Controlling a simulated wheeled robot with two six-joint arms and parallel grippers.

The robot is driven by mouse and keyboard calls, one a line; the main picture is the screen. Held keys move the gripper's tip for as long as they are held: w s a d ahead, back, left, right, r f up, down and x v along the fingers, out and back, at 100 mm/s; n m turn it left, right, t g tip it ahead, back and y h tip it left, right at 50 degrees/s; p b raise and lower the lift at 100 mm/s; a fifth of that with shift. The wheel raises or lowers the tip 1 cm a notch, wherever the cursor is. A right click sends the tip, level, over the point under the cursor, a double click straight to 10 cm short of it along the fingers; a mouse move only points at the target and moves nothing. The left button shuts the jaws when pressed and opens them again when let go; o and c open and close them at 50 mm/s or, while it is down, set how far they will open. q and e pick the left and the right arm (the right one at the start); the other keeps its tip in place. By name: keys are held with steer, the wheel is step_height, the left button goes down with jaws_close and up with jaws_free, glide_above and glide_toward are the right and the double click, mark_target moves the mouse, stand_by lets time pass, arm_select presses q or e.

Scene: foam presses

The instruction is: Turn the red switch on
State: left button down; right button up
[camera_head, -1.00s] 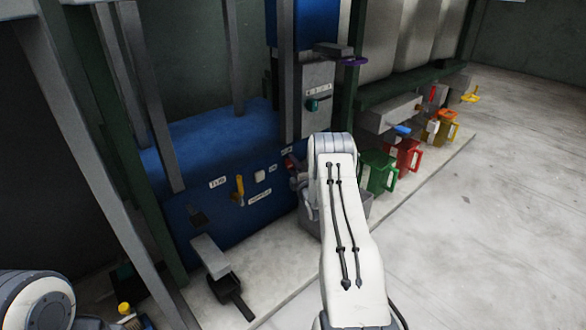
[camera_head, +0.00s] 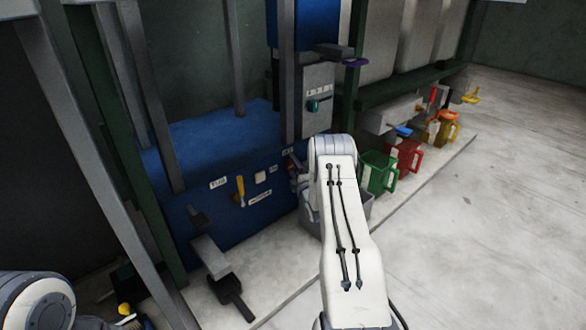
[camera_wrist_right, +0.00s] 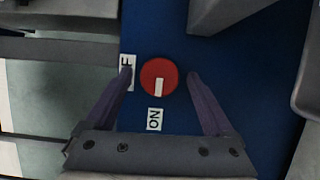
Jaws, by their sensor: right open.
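The red switch (camera_wrist_right: 159,72) is a round red knob with a white mark on the blue panel (camera_wrist_right: 260,113). In the right wrist view the white mark points down toward the ON label (camera_wrist_right: 154,119). The OFF label (camera_wrist_right: 128,77) is to the left, partly covered by a finger. My right gripper (camera_wrist_right: 160,76) is open, with one finger on each side of the knob and gaps between. In the head view my right arm largely hides this spot. My left gripper is out of view; only part of my left arm shows at the bottom left.
The blue machine (camera_head: 215,140) has a yellow lever (camera_head: 240,188) and a grey pedal (camera_head: 211,257) low in front. Grey posts stand at the left. Green (camera_head: 378,172) and red (camera_head: 407,158) jugs stand right of my arm. The floor at the right is clear.

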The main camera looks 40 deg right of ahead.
steer(key=shift+s+a+r+p, duration=0.1)
steer(key=shift+s+p, duration=0.2)
steer(key=shift+s, duration=0.05)
steer(key=p+v, duration=0.5)
steer(key=v, duration=0.4)
steer(key=shift+s+a, duration=0.15)
steer(key=shift+s, duration=0.2)
